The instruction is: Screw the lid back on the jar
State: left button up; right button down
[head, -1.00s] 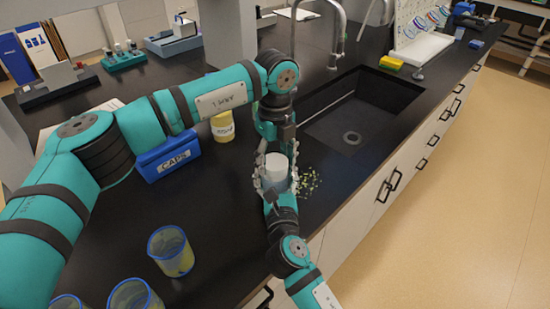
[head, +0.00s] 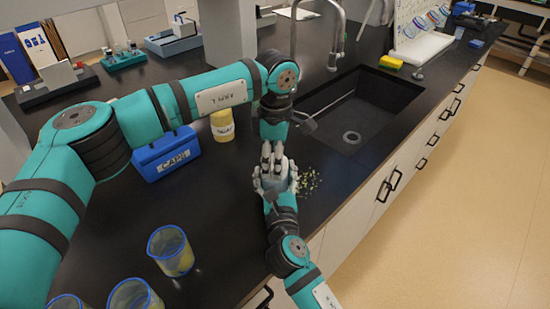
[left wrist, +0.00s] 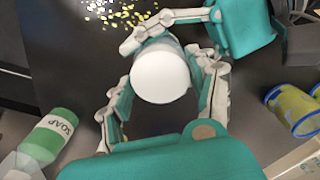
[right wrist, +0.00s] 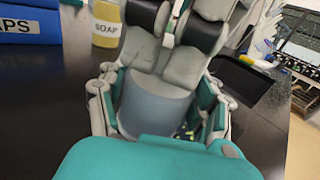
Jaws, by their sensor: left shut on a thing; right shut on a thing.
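The jar (right wrist: 152,105) is a grey translucent cylinder standing upright in my right gripper (right wrist: 160,112), whose fingers are shut around its sides. The white round lid (left wrist: 160,76) sits at the jar's top in the left wrist view; I cannot tell how tightly it is seated. My left gripper (left wrist: 162,108) is above, its fingers closed around the lid's edge. In the head view my left gripper (head: 271,160) covers the lid, and my right gripper (head: 275,182) is just below it around the jar.
A blue CAPS box (head: 166,156) and a yellow soap bottle (head: 223,126) stand to the left. Blue-rimmed beakers (head: 170,252) stand at the front left. The sink (head: 350,125) lies to the right, with small yellow-green bits (head: 309,180) on the counter before it.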

pick_arm(q)
jog(key=m, duration=0.5)
jog(key=o, duration=1.4)
jog(key=shift+c, duration=0.2)
notch_tip(320, 180, up, 12)
pick_arm(e)
jog(key=shift+c, duration=0.6)
grip_release()
jog(key=shift+s, duration=0.1)
jog(key=s, duration=0.4)
jog(key=s+d, duration=0.1)
jog(key=s, duration=0.6)
jog(key=shift+s+d, duration=0.15)
jog(key=shift+s, duration=0.2)
